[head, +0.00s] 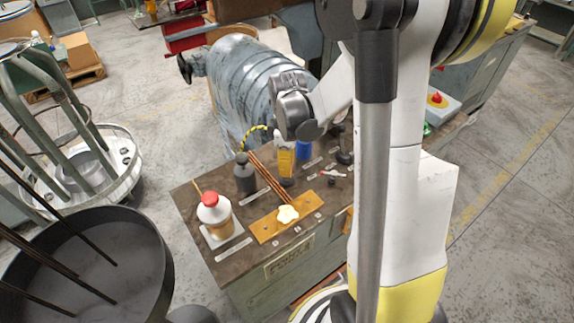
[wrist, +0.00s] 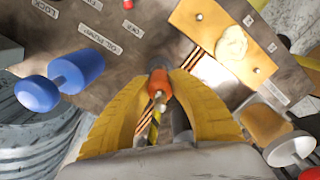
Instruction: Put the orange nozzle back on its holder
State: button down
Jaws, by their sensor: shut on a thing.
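My gripper (head: 286,170) hangs over the brown workbench top in the head view. In the wrist view, its yellow fingers (wrist: 157,76) are closed around the orange nozzle (wrist: 157,86), which sits between them with its metal tip toward the camera. A yellow-and-black striped hose (wrist: 153,131) runs below the nozzle; it also shows in the head view (head: 256,129). The nozzle is hidden by the fingers in the head view. I cannot make out which fixture is the nozzle's holder.
The bench (head: 186,196) carries a red-capped amber jar (head: 214,214), a dark bottle (head: 244,174), thin brown rods (head: 266,180), a wooden plate (head: 264,229) with a pale lump (head: 287,214), and a blue object (wrist: 64,79). A large ribbed grey cylinder (head: 238,85) stands behind the bench.

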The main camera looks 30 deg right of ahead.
jog(key=shift+f, duration=0.35)
jog(key=c, duration=1.2)
grip_release()
jog(key=shift+o, duration=0.2)
notch_tip(320, 180, up, 12)
jog(key=shift+f, duration=0.1)
notch_tip(320, 180, up, 13)
jog(key=p, duration=1)
